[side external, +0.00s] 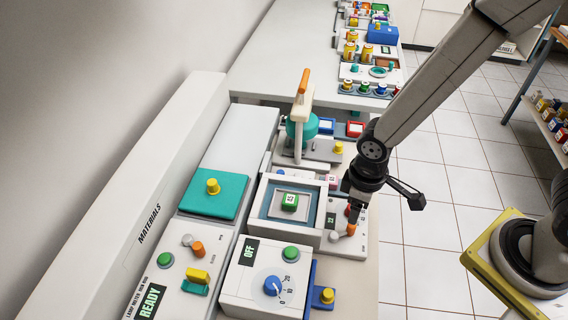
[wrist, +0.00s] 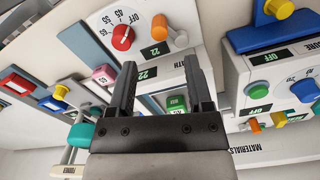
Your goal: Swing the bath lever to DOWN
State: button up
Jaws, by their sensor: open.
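The bath unit (side external: 262,225) is a white box with a recessed basin holding a green block (side external: 290,202). On its right-hand panel sits a short lever with an orange grip (side external: 351,230), most likely the bath lever. In the wrist view this orange lever (wrist: 160,22) lies beside a red dial (wrist: 122,38) marked OFF, 45, 55 and 65, and a display reading 22. My gripper (side external: 351,212) is open and empty over the panel, close to the lever. In the wrist view my gripper's fingers (wrist: 161,72) are apart, with the lever beyond them. I see no DOWN label.
A teal device with an upright orange-tipped handle (side external: 303,85) stands behind the bath. An OFF unit with a blue dial (side external: 275,286) is in front, beside a blue block with a yellow knob (side external: 327,296). A READY panel (side external: 150,300) is at left.

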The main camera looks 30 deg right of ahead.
aim_at(352, 226)
jog(key=shift+f, duration=0.15)
jog(key=shift+f, duration=3.75)
jog(key=shift+w, duration=0.1)
grip_shut()
